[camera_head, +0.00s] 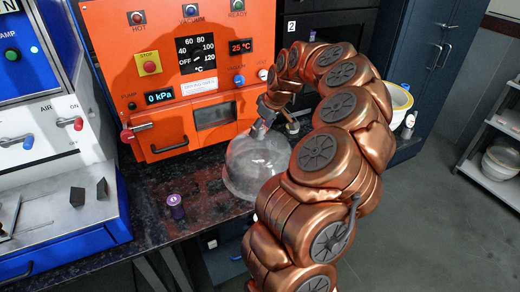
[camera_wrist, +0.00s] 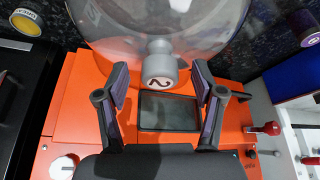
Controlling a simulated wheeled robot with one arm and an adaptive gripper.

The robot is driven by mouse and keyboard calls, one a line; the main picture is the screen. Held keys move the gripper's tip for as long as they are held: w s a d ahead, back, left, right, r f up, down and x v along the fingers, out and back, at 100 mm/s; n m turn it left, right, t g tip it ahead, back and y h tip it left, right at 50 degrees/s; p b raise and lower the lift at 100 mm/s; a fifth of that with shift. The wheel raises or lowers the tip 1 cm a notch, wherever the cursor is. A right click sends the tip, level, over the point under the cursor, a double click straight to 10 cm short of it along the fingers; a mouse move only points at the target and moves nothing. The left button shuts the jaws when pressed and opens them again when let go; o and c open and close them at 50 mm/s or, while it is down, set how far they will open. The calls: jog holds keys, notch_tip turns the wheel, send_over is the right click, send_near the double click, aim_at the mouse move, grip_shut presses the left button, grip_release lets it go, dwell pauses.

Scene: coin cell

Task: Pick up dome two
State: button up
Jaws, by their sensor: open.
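Dome two is a clear, rounded dome (camera_head: 245,172) on the dark speckled counter in front of the orange oven. In the wrist view the dome (camera_wrist: 135,28) fills the top of the picture, and its grey knob (camera_wrist: 160,68) bears the number 2. My gripper (camera_wrist: 158,67) is open, with one finger on each side of the knob. A gap shows between each finger and the knob. In the head view my gripper (camera_head: 265,117) is above the dome, and my arm hides part of the dome's right side.
The orange drying oven (camera_head: 190,75) stands close behind the dome. A purple-capped vial (camera_head: 175,206) stands on the counter (camera_head: 205,205) to the left. A blue and white machine (camera_head: 60,135) is farther left. A pale bucket (camera_head: 398,100) is behind my arm.

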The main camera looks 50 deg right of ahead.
jog(key=shift+x, duration=0.9)
grip_shut()
